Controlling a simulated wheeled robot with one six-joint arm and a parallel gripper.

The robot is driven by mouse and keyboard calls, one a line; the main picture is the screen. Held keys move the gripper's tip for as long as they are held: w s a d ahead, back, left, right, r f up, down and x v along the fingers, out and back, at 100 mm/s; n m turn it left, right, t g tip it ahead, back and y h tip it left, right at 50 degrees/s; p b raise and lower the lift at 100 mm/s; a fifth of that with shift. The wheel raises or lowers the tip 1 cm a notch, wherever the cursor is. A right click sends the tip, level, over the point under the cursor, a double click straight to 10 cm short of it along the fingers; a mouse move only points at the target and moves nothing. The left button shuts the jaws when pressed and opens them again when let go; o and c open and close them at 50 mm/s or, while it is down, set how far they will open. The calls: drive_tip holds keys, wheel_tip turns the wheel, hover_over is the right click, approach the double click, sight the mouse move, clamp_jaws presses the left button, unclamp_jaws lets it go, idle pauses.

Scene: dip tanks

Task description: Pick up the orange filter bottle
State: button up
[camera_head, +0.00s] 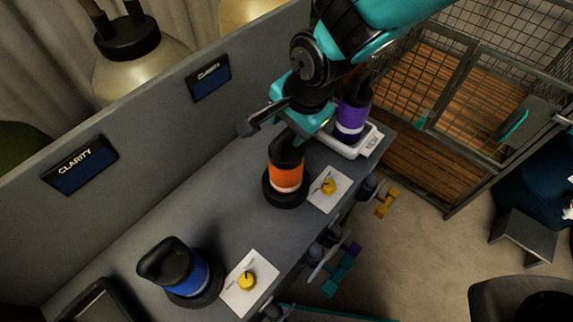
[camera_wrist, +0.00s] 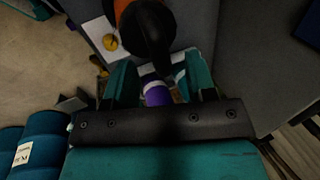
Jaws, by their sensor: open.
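The orange filter bottle (camera_head: 285,177), with a black top and an orange band, stands upright in a dark round base on the grey counter. In the wrist view its black top (camera_wrist: 152,35) is at the upper middle, just beyond the fingertips. My gripper (camera_head: 302,128) is open and empty, behind and slightly above the orange bottle. In the wrist view its two teal fingers (camera_wrist: 161,75) are spread apart. The purple bottle (camera_head: 353,113) stands on a white tray to the right, and part of it (camera_wrist: 157,95) shows between the fingers, apparently below them.
A blue bottle (camera_head: 188,272) stands in a dark base at the lower left. White cards (camera_head: 325,198) with small yellow objects lie at the counter's front edge. A grey wall (camera_head: 150,150) with dark "CLARITY" signs rises behind the counter. A wire cage (camera_head: 450,85) stands at the right.

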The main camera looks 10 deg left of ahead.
sight(286, 132)
drive_tip(key=shift+p+x, duration=0.4)
drive_tip(key=shift+x, duration=1.4)
clamp_jaws()
drive_tip(key=shift+r, duration=0.1)
